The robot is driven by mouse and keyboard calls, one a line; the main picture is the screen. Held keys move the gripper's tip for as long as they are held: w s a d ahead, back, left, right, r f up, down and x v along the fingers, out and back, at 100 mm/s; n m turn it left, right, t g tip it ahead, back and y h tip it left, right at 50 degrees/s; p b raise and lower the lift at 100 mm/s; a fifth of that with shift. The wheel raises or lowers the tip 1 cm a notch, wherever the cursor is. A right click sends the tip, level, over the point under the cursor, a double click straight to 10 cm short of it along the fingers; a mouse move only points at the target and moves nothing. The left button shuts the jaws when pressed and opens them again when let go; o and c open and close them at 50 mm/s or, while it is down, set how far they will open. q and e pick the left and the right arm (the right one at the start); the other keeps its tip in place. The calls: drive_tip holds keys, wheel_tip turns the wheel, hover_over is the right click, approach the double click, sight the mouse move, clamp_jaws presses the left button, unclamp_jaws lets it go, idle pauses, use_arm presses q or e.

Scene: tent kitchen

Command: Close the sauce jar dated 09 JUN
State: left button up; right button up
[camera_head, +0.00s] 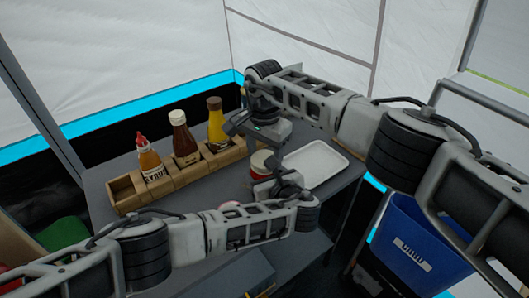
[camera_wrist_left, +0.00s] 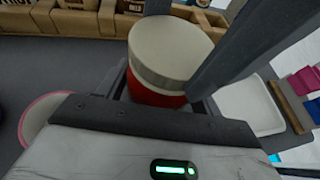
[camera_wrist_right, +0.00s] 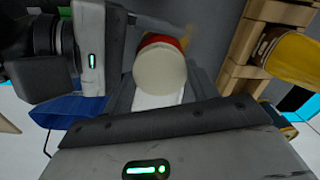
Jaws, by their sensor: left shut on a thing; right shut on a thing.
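The sauce jar (camera_head: 261,168), with a red body and a cream lid (camera_head: 262,156), stands on the grey table. My left gripper (camera_head: 270,180) is shut around its red body, and the left wrist view shows the red body (camera_wrist_left: 156,96) between the fingers. The lid (camera_wrist_left: 172,45) sits on top of the jar there. My right gripper (camera_wrist_right: 165,85) comes from above and is shut on the lid, whose pale round top (camera_wrist_right: 160,72) shows between its fingers. Whether the lid is fully seated I cannot tell. No date is readable.
A white tray (camera_head: 316,164) lies right of the jar. A wooden rack (camera_head: 128,191) with several sauce bottles stands behind left. A pink-rimmed round thing (camera_wrist_left: 45,125) lies beside the jar. A blue bin (camera_head: 410,240) stands off the table's right side.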

drive_tip(key=m, duration=3.4)
drive_tip(key=shift+m, duration=0.4)
drive_tip(key=o, duration=1.1)
